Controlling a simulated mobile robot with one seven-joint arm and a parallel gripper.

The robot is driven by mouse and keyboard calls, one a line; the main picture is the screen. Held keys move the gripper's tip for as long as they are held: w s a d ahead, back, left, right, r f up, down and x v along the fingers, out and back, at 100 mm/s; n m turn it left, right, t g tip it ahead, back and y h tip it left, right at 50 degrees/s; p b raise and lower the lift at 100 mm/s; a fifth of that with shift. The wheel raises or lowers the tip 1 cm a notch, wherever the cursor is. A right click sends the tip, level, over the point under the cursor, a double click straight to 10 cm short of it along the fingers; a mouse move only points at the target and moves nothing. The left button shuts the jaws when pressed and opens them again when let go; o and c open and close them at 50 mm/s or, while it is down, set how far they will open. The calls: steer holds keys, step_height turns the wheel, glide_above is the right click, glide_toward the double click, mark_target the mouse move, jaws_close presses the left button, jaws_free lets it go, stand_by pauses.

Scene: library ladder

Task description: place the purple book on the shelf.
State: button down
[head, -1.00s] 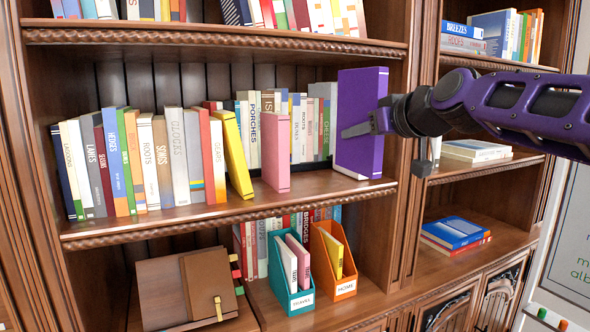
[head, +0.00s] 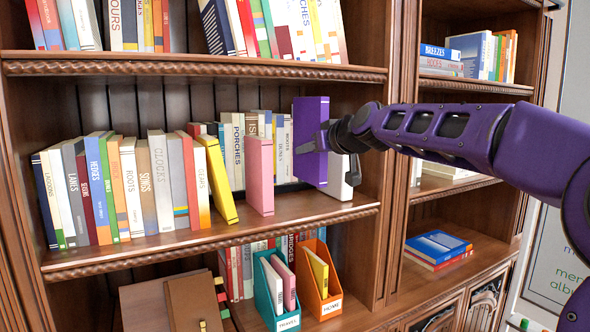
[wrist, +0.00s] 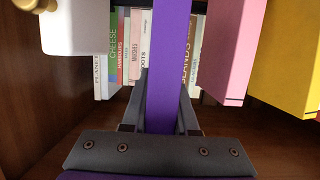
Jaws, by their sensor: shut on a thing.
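The purple book (head: 311,135) is upright between my gripper's fingers, at the right part of the middle shelf (head: 230,225). My gripper (head: 326,138) is shut on its near edge. In the wrist view the purple book (wrist: 168,65) stands between the two fingers (wrist: 160,118). A gap separates it from the pink book (head: 260,175) to its left. A white object (head: 339,180) stands just to its right, partly hidden; the wrist view shows it with a gold knob. I cannot tell if the purple book's bottom touches the shelf board.
A yellow book (head: 219,180) leans left of the pink one, beside a long row of books. More books (head: 240,140) stand behind. A wooden upright (head: 395,180) bounds the bay on the right. Teal (head: 278,300) and orange (head: 320,285) file holders stand below.

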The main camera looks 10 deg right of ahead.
mark_target(324, 166)
steer(key=w+a+p, duration=0.2)
steer(key=w+p, duration=0.1)
steer(key=w, duration=0.4)
steer(key=shift+s+a+f+b, duration=0.1)
steer(key=shift+f+b, duration=0.2)
steer(key=shift+f, duration=1.5)
steer(key=shift+a+f+b, duration=0.1)
steer(key=shift+f+b, duration=0.15)
steer(key=shift+f, duration=1.55)
steer(key=c, duration=0.7)
jaws_free()
steer(key=shift+d+r, duration=0.1)
steer(key=shift+b+v, duration=0.55)
steer(key=shift+v, duration=5.45)
